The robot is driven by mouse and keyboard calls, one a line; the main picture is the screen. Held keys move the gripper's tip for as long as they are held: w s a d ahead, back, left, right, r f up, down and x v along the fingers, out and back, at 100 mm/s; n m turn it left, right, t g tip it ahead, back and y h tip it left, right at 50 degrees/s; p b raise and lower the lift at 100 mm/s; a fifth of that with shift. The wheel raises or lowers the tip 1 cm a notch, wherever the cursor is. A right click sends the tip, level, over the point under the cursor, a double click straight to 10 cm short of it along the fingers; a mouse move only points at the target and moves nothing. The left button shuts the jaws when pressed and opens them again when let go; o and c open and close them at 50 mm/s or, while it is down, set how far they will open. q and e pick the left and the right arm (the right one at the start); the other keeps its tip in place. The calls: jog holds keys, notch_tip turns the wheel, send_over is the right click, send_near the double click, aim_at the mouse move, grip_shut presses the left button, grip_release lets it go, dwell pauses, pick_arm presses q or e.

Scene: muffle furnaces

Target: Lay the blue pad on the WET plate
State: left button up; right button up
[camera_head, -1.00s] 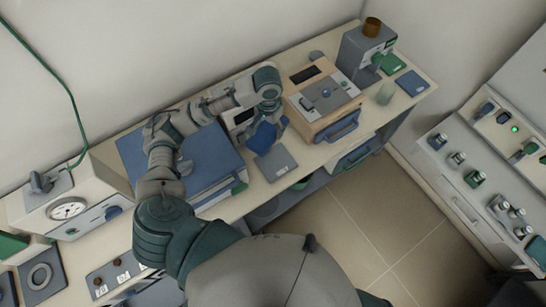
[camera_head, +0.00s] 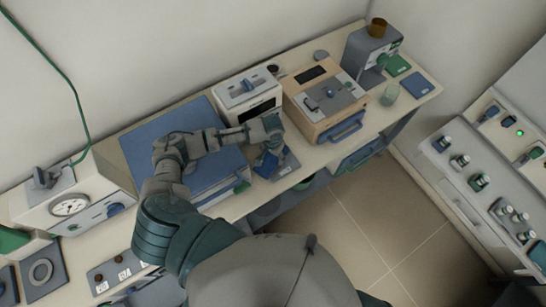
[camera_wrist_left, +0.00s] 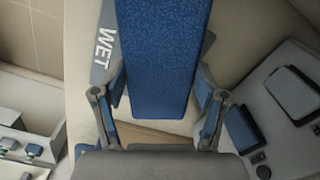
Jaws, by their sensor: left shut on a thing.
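The blue pad (camera_head: 267,160) is held by my left gripper (camera_head: 271,146), over the grey WET plate (camera_head: 289,161) at the bench's front edge. In the left wrist view the pad (camera_wrist_left: 162,55) lies between the two fingers of the gripper (camera_wrist_left: 160,102), which are shut on it. The plate (camera_wrist_left: 104,48) shows beside the pad with its white WET lettering; the pad hides most of the rest. I cannot tell whether pad and plate touch. My right gripper is not in view.
A small white furnace (camera_head: 240,90) stands behind the plate and a tan furnace (camera_head: 312,88) to its right. A large blue-topped box (camera_head: 160,127) is under my left arm.

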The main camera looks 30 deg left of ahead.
aim_at(272, 156)
pick_arm(q)
jog(key=shift+a+f, duration=0.2)
jog(key=shift+f, duration=0.75)
jog(key=o, duration=0.9)
jog(key=shift+d, duration=0.2)
jog(key=shift+o, duration=0.2)
jog(key=shift+d+r, duration=0.1)
jog(key=shift+d, duration=0.05)
notch_tip(272, 156, up, 12)
jog(key=shift+a, duration=0.2)
